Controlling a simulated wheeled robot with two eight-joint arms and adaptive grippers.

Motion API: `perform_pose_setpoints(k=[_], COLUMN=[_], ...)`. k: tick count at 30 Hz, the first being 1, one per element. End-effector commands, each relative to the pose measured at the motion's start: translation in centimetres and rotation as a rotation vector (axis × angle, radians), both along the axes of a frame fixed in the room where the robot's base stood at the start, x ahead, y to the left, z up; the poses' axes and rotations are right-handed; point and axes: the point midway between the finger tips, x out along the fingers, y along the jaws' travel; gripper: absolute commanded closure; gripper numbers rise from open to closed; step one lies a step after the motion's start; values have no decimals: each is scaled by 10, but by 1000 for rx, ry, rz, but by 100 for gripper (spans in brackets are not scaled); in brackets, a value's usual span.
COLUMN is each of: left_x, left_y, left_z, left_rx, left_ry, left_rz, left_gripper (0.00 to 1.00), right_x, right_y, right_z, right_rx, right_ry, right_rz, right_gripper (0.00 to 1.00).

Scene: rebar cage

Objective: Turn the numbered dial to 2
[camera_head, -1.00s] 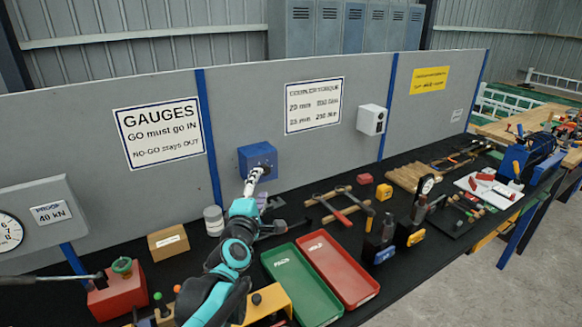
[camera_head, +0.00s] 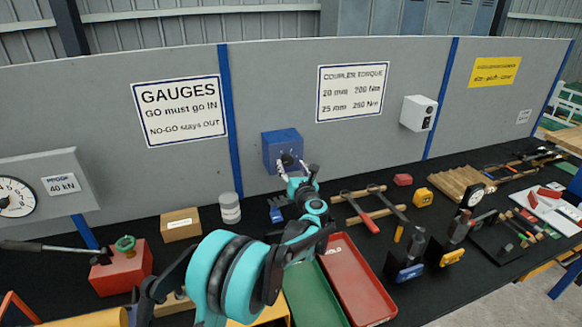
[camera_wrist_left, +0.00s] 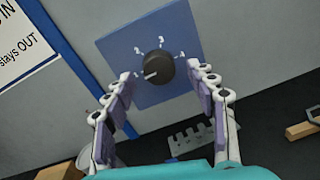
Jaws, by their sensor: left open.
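The numbered dial (camera_wrist_left: 158,69) is a round black knob on a blue box (camera_head: 283,145) fixed to the grey panel. In the left wrist view, the blue plate (camera_wrist_left: 125,47) carries white numbers around the knob. The knob's pale pointer mark faces lower left, toward the 1; the 2 is at its upper left. My left gripper (camera_wrist_left: 162,77) is open, with its two fingers apart on the left and right of the knob in that view. No contact with the knob shows. In the head view, the gripper (camera_head: 292,172) is just in front of the box. My right gripper is out of view.
Below the box, a black bench holds a grey-white can (camera_head: 230,208), a cardboard box (camera_head: 180,225), a red tray (camera_head: 355,280) and a green tray (camera_head: 322,300). Pliers-like tools (camera_head: 361,212) lie to the right. A blue panel post (camera_head: 228,120) stands left of the box.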

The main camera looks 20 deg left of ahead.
Motion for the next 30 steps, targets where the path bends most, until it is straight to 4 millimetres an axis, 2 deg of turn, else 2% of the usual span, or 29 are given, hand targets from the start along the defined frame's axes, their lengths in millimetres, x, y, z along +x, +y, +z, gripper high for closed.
perform_pose_setpoints(k=[5, 13, 14, 19, 30], left_x=[13, 15, 14, 14, 14], left_y=[8, 9, 9, 9, 9], left_z=[0, 1, 1, 1, 1], left_rx=[1, 2, 2, 2, 31], left_ry=[1, 0, 0, 0, 20], left_rz=[0, -1, -1, -1, -1], left_gripper=[43, 43, 49, 93, 93], right_x=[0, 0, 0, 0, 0], right_y=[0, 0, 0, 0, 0], right_z=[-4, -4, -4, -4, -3], right_rx=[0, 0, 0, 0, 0], right_ry=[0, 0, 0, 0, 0], right_rz=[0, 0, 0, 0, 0], right_gripper=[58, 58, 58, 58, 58])
